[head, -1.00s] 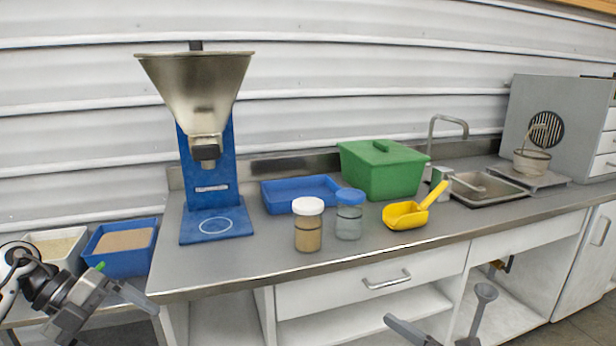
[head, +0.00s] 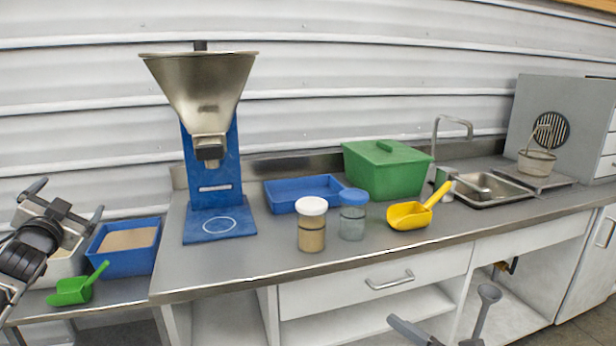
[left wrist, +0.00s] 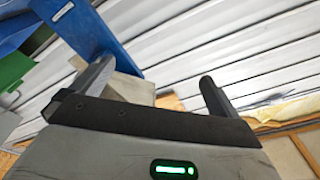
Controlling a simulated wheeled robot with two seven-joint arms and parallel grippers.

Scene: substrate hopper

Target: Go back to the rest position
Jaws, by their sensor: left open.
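My left gripper (head: 64,203) is at the left edge of the head view, raised above the low side bench with its fingers pointing up. Its fingers are apart and nothing is held; in the left wrist view (left wrist: 158,86) both fingers also stand wide apart. My right gripper (head: 448,318) shows only in part at the bottom of the head view, in front of the counter, with its two fingers apart and nothing between them. A green scoop (head: 72,291) lies on the side bench below the left gripper, apart from it.
The blue hopper stand with its metal funnel (head: 200,90) rises right of the left arm. A blue sand bin (head: 125,261) and a pale bin (head: 68,267), partly hidden, sit behind the scoop. Jars, a blue tray (head: 302,205), green box (head: 388,172) and yellow scoop (head: 408,216) occupy the counter.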

